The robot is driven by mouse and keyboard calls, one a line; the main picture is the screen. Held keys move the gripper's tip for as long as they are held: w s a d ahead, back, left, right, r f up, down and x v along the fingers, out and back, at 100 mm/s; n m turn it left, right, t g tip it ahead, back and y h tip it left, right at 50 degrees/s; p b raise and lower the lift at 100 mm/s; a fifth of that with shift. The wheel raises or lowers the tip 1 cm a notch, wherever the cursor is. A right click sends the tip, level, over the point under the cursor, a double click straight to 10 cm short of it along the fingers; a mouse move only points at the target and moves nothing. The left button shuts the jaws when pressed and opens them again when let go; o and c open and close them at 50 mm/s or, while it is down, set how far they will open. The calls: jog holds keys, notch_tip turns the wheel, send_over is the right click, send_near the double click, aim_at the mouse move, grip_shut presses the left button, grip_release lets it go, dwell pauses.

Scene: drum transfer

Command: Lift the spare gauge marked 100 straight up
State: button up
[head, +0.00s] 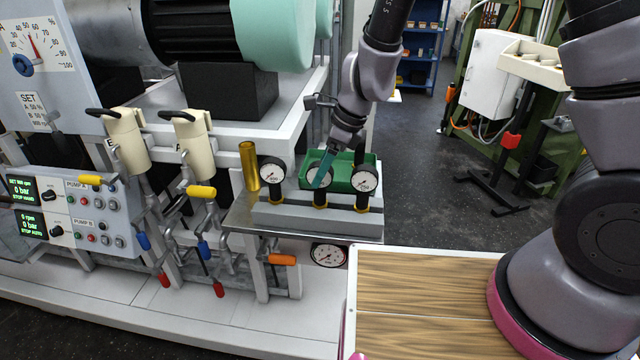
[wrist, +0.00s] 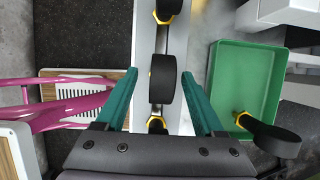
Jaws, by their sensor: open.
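Three round gauges with black cases and yellow collars stand upright in a row on a grey rack (head: 290,217). The left gauge (head: 271,172) seems to read 400 and the right gauge (head: 364,178) 250. The middle gauge (head: 316,181) has its marking partly hidden by my gripper, so I cannot read it as 100. My gripper (head: 323,168) reaches down at this middle gauge. In the wrist view the open teal fingers (wrist: 160,76) stand on either side of the middle gauge (wrist: 163,92), with gaps between.
A green tray (wrist: 247,65) lies beside the rack, with another dark gauge (wrist: 276,140) at its near end. A brass cylinder (head: 249,166) stands left of the rack. A dial (head: 329,255) is mounted below the shelf. A wood-topped surface (head: 420,300) lies to the right.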

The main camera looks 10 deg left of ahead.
jog(key=shift+x, duration=1.95)
jog(key=shift+w, duration=0.1)
grip_shut()
jog(key=shift+r, duration=0.1)
jog(key=shift+a+r, duration=0.1)
notch_tip(320, 180, up, 9)
jog(key=shift+r, duration=0.1)
jog(key=shift+f, duration=0.95)
